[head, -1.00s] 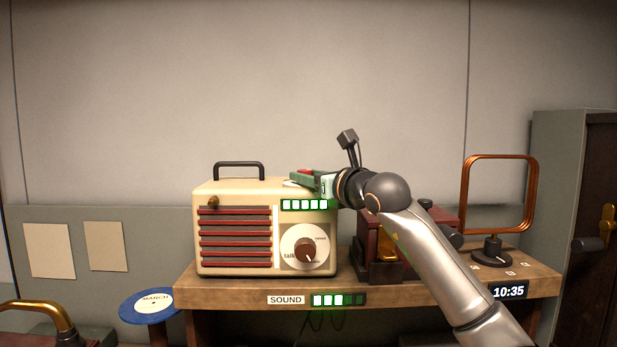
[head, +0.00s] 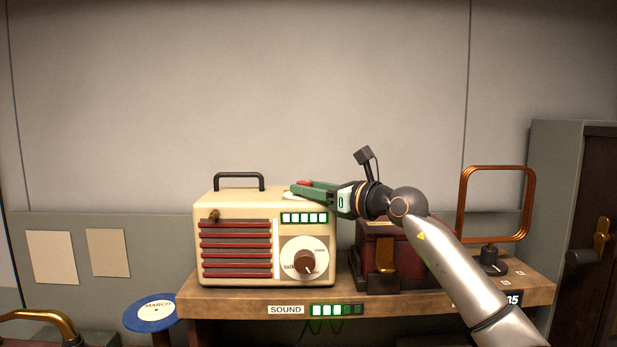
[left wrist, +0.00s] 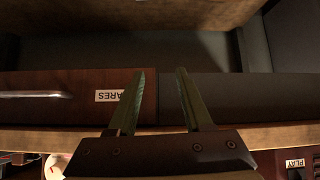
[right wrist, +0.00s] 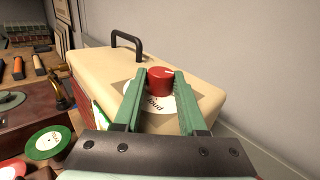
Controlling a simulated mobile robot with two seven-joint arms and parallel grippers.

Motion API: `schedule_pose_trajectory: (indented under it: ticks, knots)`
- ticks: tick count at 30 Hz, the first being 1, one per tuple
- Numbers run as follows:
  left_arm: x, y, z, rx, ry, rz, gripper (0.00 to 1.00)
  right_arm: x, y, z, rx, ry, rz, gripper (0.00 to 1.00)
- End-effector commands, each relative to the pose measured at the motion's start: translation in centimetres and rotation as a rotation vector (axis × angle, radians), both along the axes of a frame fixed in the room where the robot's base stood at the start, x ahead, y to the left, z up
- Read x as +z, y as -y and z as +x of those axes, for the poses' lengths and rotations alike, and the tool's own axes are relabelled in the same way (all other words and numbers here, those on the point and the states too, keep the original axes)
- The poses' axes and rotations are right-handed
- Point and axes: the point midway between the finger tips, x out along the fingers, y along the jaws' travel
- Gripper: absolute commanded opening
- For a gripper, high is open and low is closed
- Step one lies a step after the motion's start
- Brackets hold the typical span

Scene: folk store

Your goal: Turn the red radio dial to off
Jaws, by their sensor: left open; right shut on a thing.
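The red radio dial (right wrist: 160,82) sits on a white disc on top of the cream radio (head: 236,190), near its right end. Its pale mark points to the right in the right wrist view, and "loud" shows on the disc below it. My right gripper (right wrist: 160,92) is shut on the dial, one green finger on each side. In the head view the dial (head: 304,183) is partly hidden by the fingers. My left gripper (left wrist: 161,72) is open and empty, low in front of a drawer front; it is outside the head view.
A brown knob (head: 305,262) and a lit green bar are on the radio's front. The SOUND meter (head: 336,310) on the shelf edge shows three lit bars. A dark red box (head: 400,240) and copper loop (head: 497,170) stand to the right.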

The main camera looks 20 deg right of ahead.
Motion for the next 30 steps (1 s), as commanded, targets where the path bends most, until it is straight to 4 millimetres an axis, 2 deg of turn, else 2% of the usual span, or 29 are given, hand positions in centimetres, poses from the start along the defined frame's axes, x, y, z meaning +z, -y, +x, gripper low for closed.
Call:
schedule_pose_trajectory:
  ticks: [1, 6, 18, 30]
  knots:
    - [0.85, 0.01, 0.02, 0.0, 0.0, 0.0, 0.5, 0.3, 0.25, 0.12, 0.027, -0.005, 0.002, 0.0]
    - [1.42, 0.01, 0.02, 0.0, 0.001, 0.0, 0.5, 0.14, 0.34, 0.22, 0.128, -0.003, 0.003, 0.0]
    - [1.57, 0.0, 0.03, 0.0, 0.001, 0.0, 0.5, -0.01, 0.44, 0.35, 0.301, -0.001, 0.0, 0.0]
    - [1.56, 0.0, 0.01, 0.0, 0.0, 0.0, 0.5, -0.08, 0.49, 0.45, 0.397, 0.0, -0.004, 0.0]
